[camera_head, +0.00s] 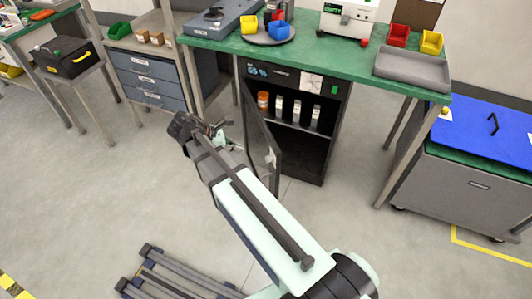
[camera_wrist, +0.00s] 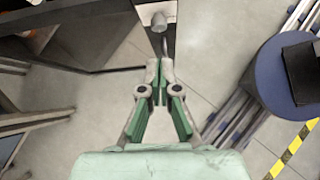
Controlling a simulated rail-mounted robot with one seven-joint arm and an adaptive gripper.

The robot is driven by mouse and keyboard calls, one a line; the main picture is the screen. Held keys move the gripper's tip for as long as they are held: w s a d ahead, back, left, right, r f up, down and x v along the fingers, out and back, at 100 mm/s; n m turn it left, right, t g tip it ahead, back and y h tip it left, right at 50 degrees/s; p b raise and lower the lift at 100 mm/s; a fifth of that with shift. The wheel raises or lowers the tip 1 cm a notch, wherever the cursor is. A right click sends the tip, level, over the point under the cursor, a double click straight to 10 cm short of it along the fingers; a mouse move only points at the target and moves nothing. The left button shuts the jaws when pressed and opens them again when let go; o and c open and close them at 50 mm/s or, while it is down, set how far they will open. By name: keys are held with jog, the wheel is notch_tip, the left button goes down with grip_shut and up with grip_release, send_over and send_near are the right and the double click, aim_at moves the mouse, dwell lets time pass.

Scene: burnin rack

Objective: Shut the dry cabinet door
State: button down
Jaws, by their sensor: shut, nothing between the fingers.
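The dry cabinet (camera_head: 318,158) is a black box under the green bench in the head view. Its door (camera_head: 262,137), a dark-framed panel, stands open and juts out from the cabinet's left side. Bottles and an orange-lidded jar show on the shelf inside. My gripper (camera_head: 222,128) is just left of the door, outside it. In the wrist view my gripper (camera_wrist: 160,72) has its fingertips together with nothing between them. A light grey plate with a round knob (camera_wrist: 158,21) lies just beyond the tips; I cannot tell whether they touch it.
The green bench (camera_head: 345,54) overhangs the cabinet, with its leg (camera_head: 193,84) near my gripper. A drawer unit (camera_head: 152,80) stands at left and a blue-topped cart (camera_head: 480,180) at right. The floor (camera_head: 335,225) in front of the cabinet is clear.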

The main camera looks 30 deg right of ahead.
aim_at(274, 156)
jog(key=shift+n, duration=0.4)
jog(key=x, duration=0.9)
jog(key=shift+s+d+f, duration=0.2)
jog(key=shift+s+f, duration=0.1)
jog(key=shift+s, duration=0.05)
jog(key=d, duration=0.3)
jog(key=shift+s+d+f, duration=0.1)
jog(key=shift+s, duration=0.1)
jog(key=shift+d, duration=0.5)
